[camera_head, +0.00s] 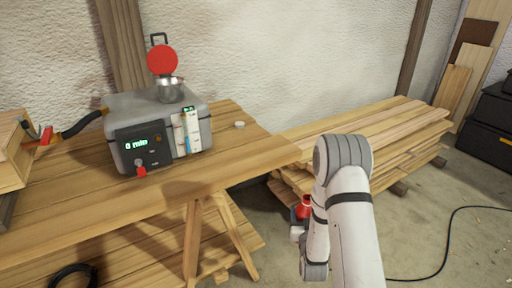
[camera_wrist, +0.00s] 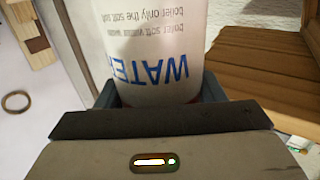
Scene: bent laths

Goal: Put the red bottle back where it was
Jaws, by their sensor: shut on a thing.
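My gripper (camera_wrist: 160,98) is shut on a bottle (camera_wrist: 150,45), which fills the middle of the wrist view. Its pale wall carries upside-down blue print reading "WATER", with smaller grey print about a boiler and soft water. A reddish edge shows low at its side. In the head view a red part (camera_head: 304,207), seemingly of the held bottle, shows just left of my arm, beyond the workbench's right end. The rest of the bottle and most of my gripper are hidden behind the arm there.
The workbench (camera_head: 70,215) bears a grey boiler (camera_head: 128,108) with a "0 min" display, a red disc on top and a small pale round piece (camera_head: 239,124) beside it. Stacked laths (camera_head: 370,128) lie behind my arm. A black cable (camera_head: 446,240) crosses the right floor.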

